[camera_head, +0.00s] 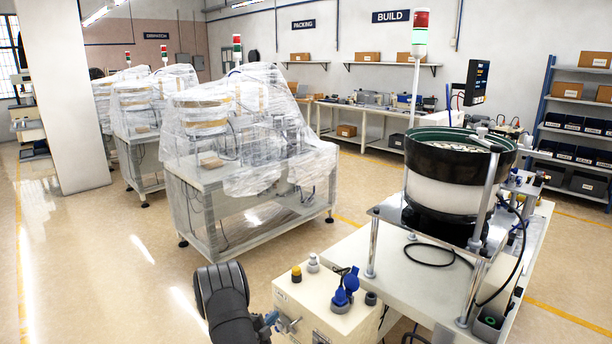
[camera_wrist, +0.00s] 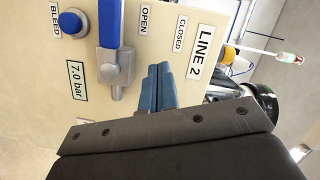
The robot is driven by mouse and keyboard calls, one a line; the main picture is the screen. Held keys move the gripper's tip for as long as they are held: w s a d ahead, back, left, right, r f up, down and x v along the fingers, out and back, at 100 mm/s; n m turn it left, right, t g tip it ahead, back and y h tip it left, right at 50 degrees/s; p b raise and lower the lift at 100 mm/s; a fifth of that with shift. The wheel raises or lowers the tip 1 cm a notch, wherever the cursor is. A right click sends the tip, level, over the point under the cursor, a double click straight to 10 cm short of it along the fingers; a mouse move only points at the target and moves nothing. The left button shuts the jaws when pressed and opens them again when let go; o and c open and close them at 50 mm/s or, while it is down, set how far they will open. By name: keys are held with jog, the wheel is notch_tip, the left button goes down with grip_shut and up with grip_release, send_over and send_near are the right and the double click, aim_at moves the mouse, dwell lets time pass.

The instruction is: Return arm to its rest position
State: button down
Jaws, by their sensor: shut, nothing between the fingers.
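My gripper (camera_head: 271,318) is low in the head view, just left of the cream valve box (camera_head: 338,318). In the wrist view its blue fingers (camera_wrist: 158,88) are together with nothing between them. They point at the panel (camera_wrist: 185,75) marked LINE 2; whether they touch it is unclear. Left of them is a metal valve (camera_wrist: 115,68) with a blue lever (camera_wrist: 109,24) running up the picture beside the OPEN label. A round blue BLEED button (camera_wrist: 72,21) and a 7.0 bar label (camera_wrist: 75,81) are further left.
Blue fittings (camera_head: 346,286) and a yellow-capped fitting (camera_head: 296,273) stand on the box. Behind is a bench with a black bowl feeder (camera_head: 452,165), a light tower (camera_head: 419,40) and loose cables. Plastic-wrapped machines (camera_head: 245,150) stand further back. Floor at left (camera_head: 100,260) is clear.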

jog(key=shift+s+d+m, duration=0.6)
jog(key=shift+s+d, duration=0.1)
jog(key=shift+s, duration=0.05)
jog(key=shift+a, duration=0.15)
